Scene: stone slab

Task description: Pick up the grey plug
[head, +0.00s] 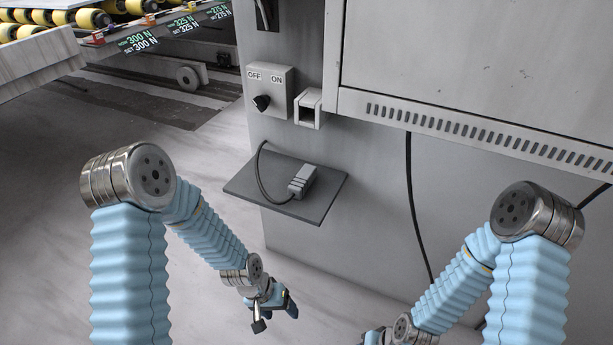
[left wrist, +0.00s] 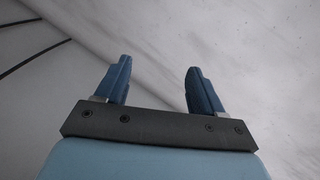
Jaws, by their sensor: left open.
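The grey plug (head: 302,181) lies on a dark shelf (head: 320,202) that juts from the front of a grey cabinet. My left gripper (head: 276,308) hangs below and in front of the shelf, apart from the plug. In the left wrist view the left gripper's two blue fingers (left wrist: 159,88) are spread with nothing between them. The plug does not show in that view.
A switch box (head: 269,90) marked OFF and ON and a small grey socket-like holder (head: 308,108) are on the cabinet (head: 350,255) above the shelf. A black cable (head: 412,200) hangs right of the shelf. A roller conveyor (head: 45,25) stands at upper left. The floor left of the cabinet is clear.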

